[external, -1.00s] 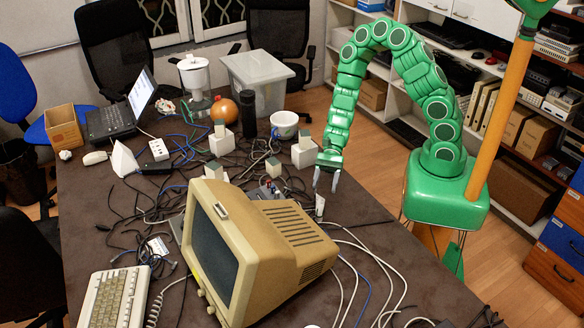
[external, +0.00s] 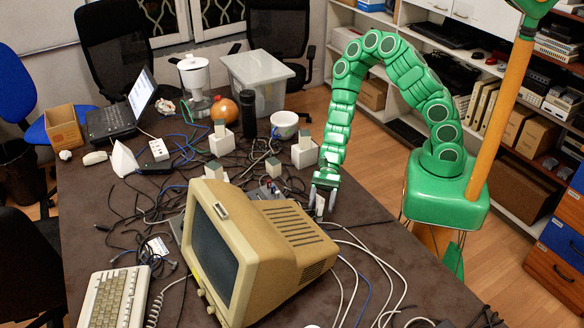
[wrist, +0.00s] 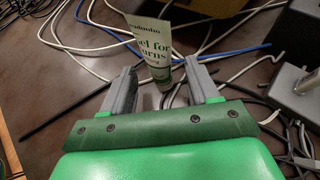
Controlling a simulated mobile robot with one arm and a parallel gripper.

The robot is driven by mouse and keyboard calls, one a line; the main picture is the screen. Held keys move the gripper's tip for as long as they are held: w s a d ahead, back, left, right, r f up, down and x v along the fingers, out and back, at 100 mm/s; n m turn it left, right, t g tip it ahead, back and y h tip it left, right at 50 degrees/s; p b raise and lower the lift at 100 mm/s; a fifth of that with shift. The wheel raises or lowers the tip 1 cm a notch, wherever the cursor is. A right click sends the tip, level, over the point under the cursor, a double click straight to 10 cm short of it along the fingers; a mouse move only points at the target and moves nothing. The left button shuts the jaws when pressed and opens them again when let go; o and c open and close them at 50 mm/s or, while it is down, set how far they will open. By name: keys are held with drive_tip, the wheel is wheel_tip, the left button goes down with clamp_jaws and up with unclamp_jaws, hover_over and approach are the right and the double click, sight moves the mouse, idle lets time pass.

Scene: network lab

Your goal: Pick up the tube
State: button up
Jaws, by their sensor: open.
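The tube (wrist: 152,42) is pale with dark green lettering and a dark green lower end, and it stands upright on the brown table. In the external view the tube (external: 320,205) is small, just right of the beige monitor. My gripper (wrist: 161,70) is open, with one grey finger on each side of the tube's lower part. A gap shows on both sides, so the fingers look apart from it. In the external view my gripper (external: 322,203) points down at the tube and partly frames it.
The beige monitor (external: 255,245) stands close on the left. White and black cables (external: 365,245) lie around the tube. A grey box (wrist: 297,90) with a metal part sits at the right in the wrist view. Small white blocks (external: 304,153) stand farther back.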

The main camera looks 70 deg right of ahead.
drive_tip(key=shift+a+f, duration=0.15)
drive_tip(key=shift+a, duration=0.2)
drive_tip(key=c, duration=1.1)
wheel_tip(320, 180, up, 10)
idle(0.4)
